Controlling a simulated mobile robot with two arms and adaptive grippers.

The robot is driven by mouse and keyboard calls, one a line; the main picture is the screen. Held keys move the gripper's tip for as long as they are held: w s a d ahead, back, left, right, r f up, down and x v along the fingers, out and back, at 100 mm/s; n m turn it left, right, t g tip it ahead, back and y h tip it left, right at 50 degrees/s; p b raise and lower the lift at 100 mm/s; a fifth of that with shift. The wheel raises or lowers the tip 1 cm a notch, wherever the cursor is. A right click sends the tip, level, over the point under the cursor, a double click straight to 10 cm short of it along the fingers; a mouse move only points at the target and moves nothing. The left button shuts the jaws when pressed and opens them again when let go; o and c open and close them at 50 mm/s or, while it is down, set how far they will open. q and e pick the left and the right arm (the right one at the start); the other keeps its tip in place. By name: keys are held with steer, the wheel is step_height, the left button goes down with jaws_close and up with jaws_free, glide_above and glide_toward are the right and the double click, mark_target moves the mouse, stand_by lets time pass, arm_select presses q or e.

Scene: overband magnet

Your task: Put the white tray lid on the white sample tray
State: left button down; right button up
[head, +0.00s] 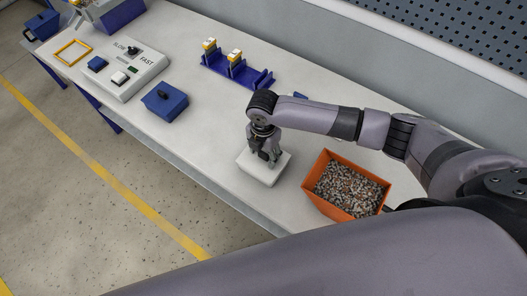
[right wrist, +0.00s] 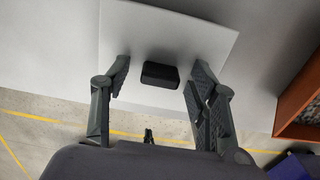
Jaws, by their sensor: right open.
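A white box-shaped piece (head: 258,174) stands on the table under my right gripper (head: 268,156). In the right wrist view its flat white top, the white tray lid (right wrist: 190,38), carries a black knob (right wrist: 160,74). The lid appears to lie on the white sample tray, but the seam between them is too small to make out. My right gripper, also in the right wrist view (right wrist: 160,70), is open, with one finger on each side of the knob and visible gaps to it. My left gripper is not in view.
An orange bin (head: 314,184) of small metal bits stands just right of the white piece. A blue lidded box (head: 166,102), a SLOW/FAST control panel (head: 130,75), a yellow frame (head: 73,51) and a blue rack (head: 235,72) lie further left and back. The table's front edge is close.

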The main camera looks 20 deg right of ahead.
steer(key=shift+r, duration=0.1)
step_height(320, 180, up, 12)
stand_by(0.5)
steer(key=shift+s, duration=0.1)
stand_by(0.6)
